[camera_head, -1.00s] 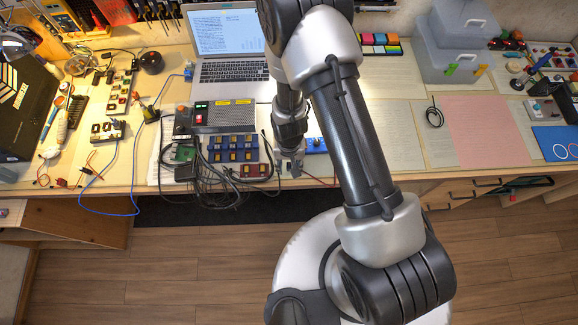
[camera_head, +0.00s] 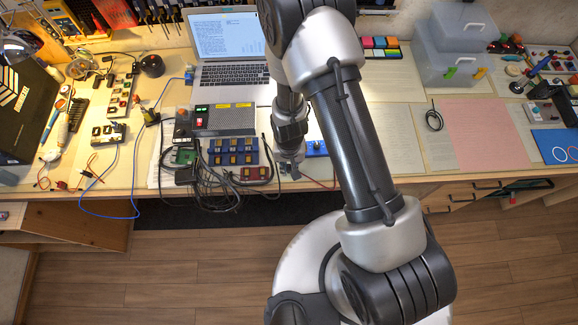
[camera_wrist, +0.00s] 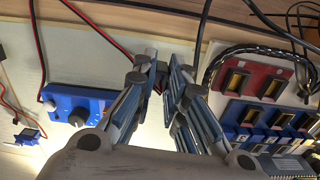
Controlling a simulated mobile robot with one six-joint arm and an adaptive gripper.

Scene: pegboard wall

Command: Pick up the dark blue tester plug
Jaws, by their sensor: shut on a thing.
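My gripper (camera_wrist: 162,78) is shut on a small dark plug (camera_wrist: 160,69), which shows only partly between the fingertips in the wrist view. A red and black wire runs to it from the upper left. Its exact colour and lower end are hard to make out. In the head view my gripper (camera_head: 291,170) is low over the front of the bench, between the dark blue switch blocks (camera_head: 233,151) and a blue knob box (camera_head: 316,148). The plug is too small to make out there.
The blue knob box (camera_wrist: 75,105) is close left of my fingers in the wrist view. Maroon switch blocks (camera_wrist: 245,78) and black cables are close right. A laptop (camera_head: 232,75) and a grey power unit (camera_head: 225,118) stand behind. The pink sheet (camera_head: 485,130) is clear.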

